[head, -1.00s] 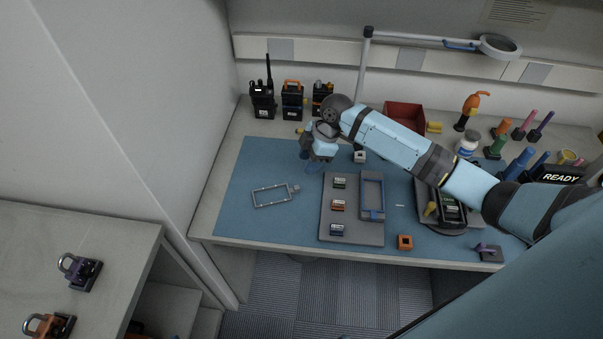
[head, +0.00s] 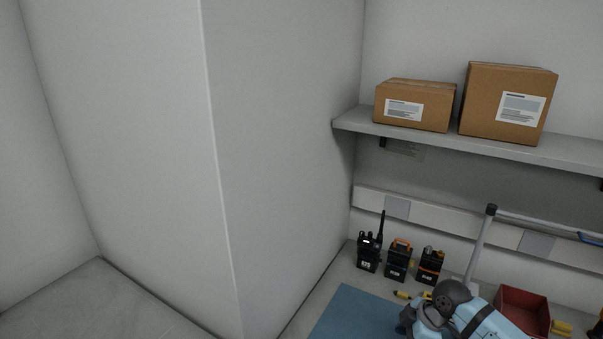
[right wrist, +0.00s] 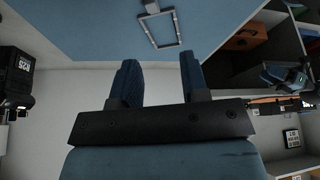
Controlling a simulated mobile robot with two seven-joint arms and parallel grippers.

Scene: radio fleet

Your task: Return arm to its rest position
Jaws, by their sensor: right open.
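My right arm (head: 485,322) comes in at the bottom right of the head view, pale blue with a dark wrist joint, over the far part of the workbench. Its gripper tips are cut off or hidden there. In the right wrist view my right gripper (right wrist: 158,78) is open, with two dark blue fingers apart and nothing between them. Beyond the fingers are a blue mat (right wrist: 95,25) and a thin grey rectangular frame (right wrist: 161,27) lying on it, clear of the fingers. My left gripper is in neither view.
Black radio (head: 369,252) and two orange-trimmed units (head: 398,262) (head: 430,266) stand near the wall beside my arm. A lamp post (head: 480,245) and red bin (head: 522,311) are to the right. Boxes (head: 413,105) sit on a shelf (head: 470,143) above. A dark radio shows at left (right wrist: 14,80).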

